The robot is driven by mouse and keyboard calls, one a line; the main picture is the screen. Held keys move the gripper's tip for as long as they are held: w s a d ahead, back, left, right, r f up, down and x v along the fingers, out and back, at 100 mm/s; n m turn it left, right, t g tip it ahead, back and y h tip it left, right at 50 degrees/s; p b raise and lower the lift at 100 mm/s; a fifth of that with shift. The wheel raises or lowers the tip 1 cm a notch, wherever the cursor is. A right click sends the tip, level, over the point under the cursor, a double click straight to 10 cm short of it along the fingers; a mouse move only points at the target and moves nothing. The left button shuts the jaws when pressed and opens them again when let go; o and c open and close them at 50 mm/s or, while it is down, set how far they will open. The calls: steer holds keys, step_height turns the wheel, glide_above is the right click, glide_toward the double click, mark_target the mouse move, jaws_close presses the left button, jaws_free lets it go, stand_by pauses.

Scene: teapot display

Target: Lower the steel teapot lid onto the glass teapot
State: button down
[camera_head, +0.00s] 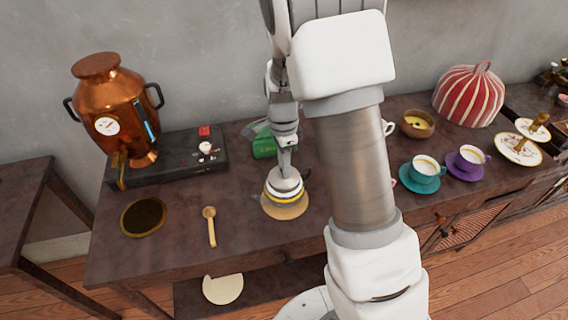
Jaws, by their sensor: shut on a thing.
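My gripper (286,165) points down over the teapot in the middle of the table and is shut on the steel lid (284,180). The lid is a small grey-silver dome. The glass teapot (280,197) is directly below it, with a yellowish band, standing on a round tan base (285,209). The lid appears at the teapot's top; I cannot tell whether it touches the rim. My own arm hides the area just to the right.
A copper urn (108,95) stands on a dark box (170,160) at the left. A wooden spoon (211,228) and a round dark dish (143,217) lie front left. A green box (264,147) is behind the teapot.

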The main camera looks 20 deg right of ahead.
steer(key=shift+c, duration=0.6)
jaws_free()
steer(key=shift+r+p, duration=3.05)
steer(key=shift+r, duration=0.5)
